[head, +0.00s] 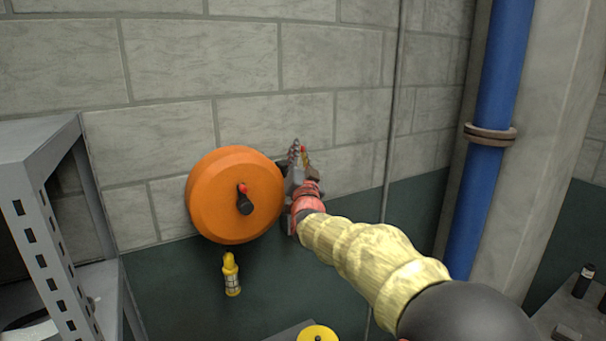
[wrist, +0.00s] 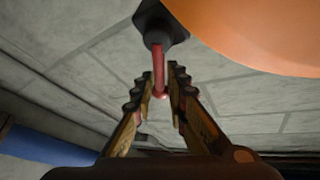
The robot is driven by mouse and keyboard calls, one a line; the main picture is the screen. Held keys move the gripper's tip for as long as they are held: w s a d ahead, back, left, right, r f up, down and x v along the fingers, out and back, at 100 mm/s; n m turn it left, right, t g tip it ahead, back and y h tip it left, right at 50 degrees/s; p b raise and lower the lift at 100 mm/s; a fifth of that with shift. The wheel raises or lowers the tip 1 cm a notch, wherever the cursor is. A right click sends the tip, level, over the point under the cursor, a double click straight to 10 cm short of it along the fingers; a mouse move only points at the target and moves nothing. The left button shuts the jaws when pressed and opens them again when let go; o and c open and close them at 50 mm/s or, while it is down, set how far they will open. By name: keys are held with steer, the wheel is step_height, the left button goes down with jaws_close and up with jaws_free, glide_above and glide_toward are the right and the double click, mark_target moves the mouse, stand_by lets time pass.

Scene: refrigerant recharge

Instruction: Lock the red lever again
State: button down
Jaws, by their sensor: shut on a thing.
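The red lever (wrist: 158,66) is a thin red rod that comes out of a dark mount (wrist: 160,24) on the wall in the wrist view. My gripper (wrist: 161,90) has its toothed fingers on either side of the lever's free end and is shut on it. In the head view my gripper (head: 299,158) is at the wall, just right of the orange reel. The lever cannot be made out there, hidden by or blurred with my gripper and wrist.
A round orange reel (head: 222,210) with a dark, red-tipped crank is on the wall close left of my gripper. A grey shelf (head: 52,240) stands at left. A thin conduit (head: 392,130) and a blue pipe (head: 499,75) run up at right.

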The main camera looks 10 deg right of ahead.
steer(key=n+y+b, duration=0.1)
steer(key=n+b, duration=0.1)
steer(key=a+n+t+y+b, duration=0.1)
steer(key=n+b, duration=0.1)
steer(key=b, duration=0.1)
steer(key=a+n+y+b, duration=0.1)
steer(key=n+b, duration=0.1)
steer(key=b, duration=0.1)
steer(key=shift+s+a+n+t+y, duration=0.2)
steer(key=shift+s+n+t+y, duration=0.1)
steer(key=shift+s+n+y, duration=0.1)
steer(key=shift+a+r+n+y+b, duration=0.15)
steer(key=shift+a+n+y+b, duration=0.15)
steer(key=shift+n+y+b, duration=0.4)
steer(key=c, duration=2)
jaws_free()
steer(key=shift+s+r, duration=0.1)
steer(key=shift+r, duration=0.1)
steer(key=shift+o, duration=0.2)
steer(key=shift+s, duration=0.1)
steer(key=v, duration=1.2)
